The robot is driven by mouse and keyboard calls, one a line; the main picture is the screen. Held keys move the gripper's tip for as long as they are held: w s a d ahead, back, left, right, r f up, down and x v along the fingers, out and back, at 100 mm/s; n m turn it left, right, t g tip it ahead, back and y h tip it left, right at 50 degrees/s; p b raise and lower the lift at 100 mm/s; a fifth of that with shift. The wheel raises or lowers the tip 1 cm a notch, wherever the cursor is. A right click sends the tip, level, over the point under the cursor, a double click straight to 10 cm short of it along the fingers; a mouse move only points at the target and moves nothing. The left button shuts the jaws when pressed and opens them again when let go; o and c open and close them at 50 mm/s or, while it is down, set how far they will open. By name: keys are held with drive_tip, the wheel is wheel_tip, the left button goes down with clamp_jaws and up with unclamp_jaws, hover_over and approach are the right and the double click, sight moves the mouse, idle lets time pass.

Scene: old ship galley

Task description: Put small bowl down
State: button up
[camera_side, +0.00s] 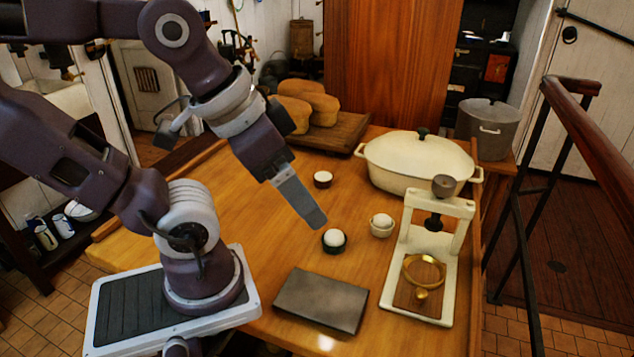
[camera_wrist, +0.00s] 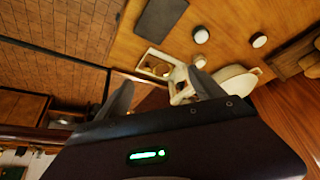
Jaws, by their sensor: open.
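Three small bowls, each with a white, rounded filling, stand upright on the wooden table. One is dark brown (camera_side: 322,184), one dark green (camera_side: 334,248) and one cream (camera_side: 382,230). The green bowl (camera_wrist: 200,36) and the brown bowl (camera_wrist: 259,41) also show in the wrist view; the cream bowl is partly behind a finger there. I cannot tell which one the task means. My gripper (camera_side: 312,220) hangs near the dark green bowl, up and to its left in the side view. In the wrist view its two fingers (camera_wrist: 162,88) are spread apart with nothing held between them.
A white press (camera_side: 443,230) with a brass ring stands at the right, beside a large lidded cream pot (camera_side: 400,168). A dark flat slab (camera_side: 321,299) lies at the front. Loaves rest on a board (camera_side: 345,138) at the back. The table's left-middle (camera_side: 230,205) is clear.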

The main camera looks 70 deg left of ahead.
drive_tip(key=w+a+f+n+t+y, duration=0.15)
drive_tip(key=w+a+f+n, duration=0.35)
drive_tip(key=w, duration=0.6)
drive_tip(key=w+a+f+n+t+y, duration=0.15)
drive_tip(key=w+a+f, duration=0.35)
drive_tip(key=w, duration=0.6)
drive_tip(key=n+g+y, duration=0.2)
drive_tip(key=n+y, duration=0.3)
drive_tip(key=y, duration=0.4)
approach(323, 177)
drive_tip(key=x, duration=0.2)
drive_tip(key=shift+w+a+m, duration=0.15)
drive_tip(key=shift+w+m, duration=0.1)
drive_tip(key=x, duration=0.7)
drive_tip(key=shift+s+f, duration=0.1)
drive_tip(key=shift+s, duration=0.1)
drive_tip(key=c, duration=1.7)
